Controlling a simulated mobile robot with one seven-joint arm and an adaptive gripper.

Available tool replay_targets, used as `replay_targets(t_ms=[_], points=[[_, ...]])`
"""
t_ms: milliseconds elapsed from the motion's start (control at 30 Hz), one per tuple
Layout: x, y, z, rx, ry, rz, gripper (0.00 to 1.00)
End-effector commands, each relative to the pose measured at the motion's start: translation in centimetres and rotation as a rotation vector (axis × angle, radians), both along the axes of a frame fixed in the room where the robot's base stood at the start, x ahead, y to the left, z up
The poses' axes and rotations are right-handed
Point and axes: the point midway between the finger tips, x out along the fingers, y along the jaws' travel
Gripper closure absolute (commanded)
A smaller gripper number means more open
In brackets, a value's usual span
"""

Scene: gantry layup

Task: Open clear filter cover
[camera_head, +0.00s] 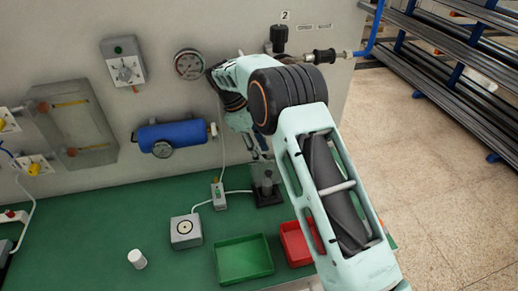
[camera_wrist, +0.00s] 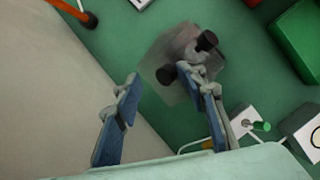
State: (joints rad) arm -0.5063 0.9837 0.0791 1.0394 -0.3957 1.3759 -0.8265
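A clear, box-like cover (camera_head: 72,122) with yellow and orange parts behind it is on the wall panel at left in the head view; it looks shut. A small stand with a see-through body (camera_head: 265,181) and dark base is on the green bench below my gripper. In the wrist view a translucent square piece (camera_wrist: 163,58) with a grey post and black knobs lies just beyond my fingers. I cannot tell which is the filter cover. My gripper (camera_wrist: 163,83) is open, its two blue-padded fingers apart with nothing held. The right finger overlaps the knobbed post in view; contact is unclear.
On the bench are a green tray (camera_head: 244,260), a red tray (camera_head: 296,244), a grey box with a dial (camera_head: 186,231) and a white cylinder (camera_head: 137,259). The wall carries a gauge (camera_head: 189,64) and a blue cylinder (camera_head: 172,134).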

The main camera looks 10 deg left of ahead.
Motion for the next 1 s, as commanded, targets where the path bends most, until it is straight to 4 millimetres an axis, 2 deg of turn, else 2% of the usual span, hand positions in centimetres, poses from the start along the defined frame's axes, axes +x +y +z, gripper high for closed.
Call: replay_targets(t_ms=[33, 667, 867, 1000], points=[[-0.1, -0.1, -0.4, -0.003, 0.004, 0.001, 0.66], [-0.4, 0.4, -0.1, 0.006, 0.003, 0.006, 0.66], [-1.6, -0.3, 0.0, 0.006, 0.002, 0.006, 0.66], [-2.4, -1.7, 0.0, 0.005, 0.001, 0.004, 0.66]])
